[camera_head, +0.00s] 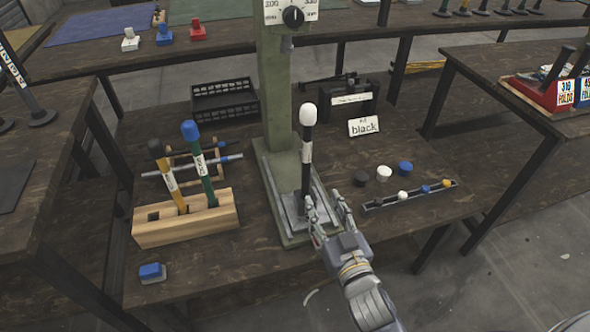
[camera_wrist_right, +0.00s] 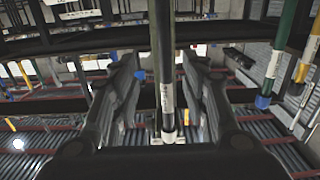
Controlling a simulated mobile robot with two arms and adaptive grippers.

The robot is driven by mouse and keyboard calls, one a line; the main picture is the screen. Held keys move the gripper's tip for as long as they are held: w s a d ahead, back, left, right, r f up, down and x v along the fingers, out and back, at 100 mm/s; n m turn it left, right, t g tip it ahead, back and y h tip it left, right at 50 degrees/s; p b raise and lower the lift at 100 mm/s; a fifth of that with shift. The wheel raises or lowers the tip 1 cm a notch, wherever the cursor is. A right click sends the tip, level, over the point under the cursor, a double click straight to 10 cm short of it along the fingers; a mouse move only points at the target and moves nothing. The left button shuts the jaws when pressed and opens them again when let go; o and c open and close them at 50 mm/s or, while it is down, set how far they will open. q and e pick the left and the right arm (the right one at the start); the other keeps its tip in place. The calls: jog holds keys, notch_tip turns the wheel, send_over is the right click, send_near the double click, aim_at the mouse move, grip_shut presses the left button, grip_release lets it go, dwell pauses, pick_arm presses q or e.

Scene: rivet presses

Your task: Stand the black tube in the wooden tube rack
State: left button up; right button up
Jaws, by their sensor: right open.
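The black tube (camera_head: 307,165), with a white cap and a white label band, stands upright on the base plate of the green press. My right gripper (camera_head: 326,212) is open at the tube's lower part. In the right wrist view the tube (camera_wrist_right: 162,45) runs between the two spread fingers, with a gap on each side. The wooden tube rack (camera_head: 190,232) is left of the press. It holds a yellow tube (camera_head: 170,180) with a black cap and a green tube (camera_head: 203,170) with a blue cap. My left gripper is not in view.
The green press column (camera_head: 274,100) rises behind the black tube. A horizontal rod stand (camera_head: 190,166) lies behind the rack. A "black" sign (camera_head: 363,126), loose caps (camera_head: 384,173) and a slotted strip (camera_head: 410,195) are to the right. A blue block (camera_head: 152,272) sits near the front edge.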

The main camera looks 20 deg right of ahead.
aim_at(307, 174)
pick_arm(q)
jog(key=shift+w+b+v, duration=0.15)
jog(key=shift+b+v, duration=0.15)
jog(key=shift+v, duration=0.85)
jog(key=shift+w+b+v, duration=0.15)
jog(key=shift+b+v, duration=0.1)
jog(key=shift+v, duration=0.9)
pick_arm(e)
jog(key=shift+w+a+r, duration=0.2)
jog(key=shift+w, duration=1.6)
jog(key=shift+w+a+r, duration=0.2)
jog(key=shift+w+r, duration=0.05)
jog(key=shift+w, duration=1.55)
jog(key=shift+w+a+r, duration=0.2)
jog(key=shift+w, duration=1.6)
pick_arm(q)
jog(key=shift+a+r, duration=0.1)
pick_arm(e)
grip_shut()
